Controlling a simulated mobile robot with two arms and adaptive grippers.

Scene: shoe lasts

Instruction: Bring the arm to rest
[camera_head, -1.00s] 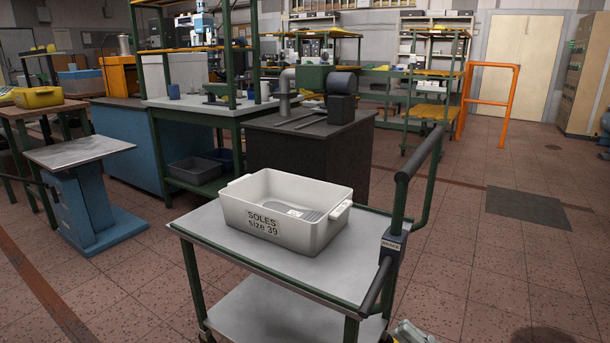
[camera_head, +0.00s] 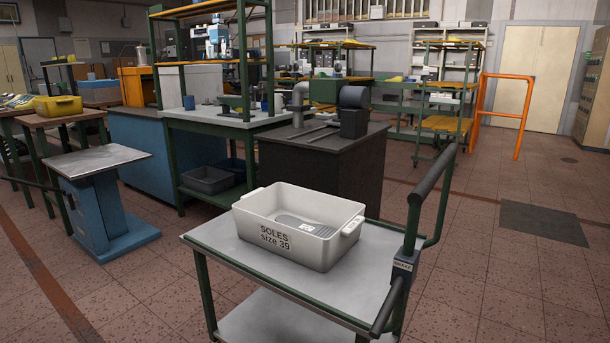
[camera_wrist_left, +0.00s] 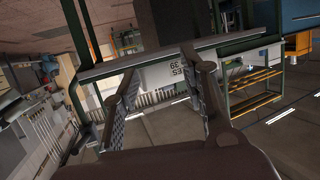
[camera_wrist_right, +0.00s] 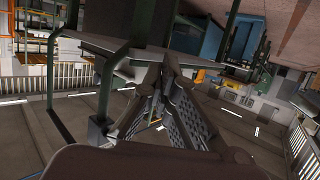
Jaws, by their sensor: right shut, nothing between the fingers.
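My left gripper (camera_wrist_left: 160,66) shows in the left wrist view with its two fingers apart and nothing between them. My right gripper (camera_wrist_right: 160,78) shows in the right wrist view with its fingers together and empty. Neither gripper shows in the head view. A white bin (camera_head: 335,250) labelled "SOLES size 39" stands on the top shelf of a green-framed cart (camera_head: 225,235). A grey sole (camera_head: 310,226) lies in the bin. The bin also shows, rolled over, behind the fingers in the left wrist view (camera_wrist_left: 160,74).
The cart's dark push handle (camera_head: 412,230) rises at its right side. A dark cabinet (camera_head: 320,170) and a green workbench (camera_head: 225,125) stand behind the cart. A blue pedestal table (camera_head: 100,205) is at the left. The tiled floor at right is clear around a dark mat (camera_head: 543,223).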

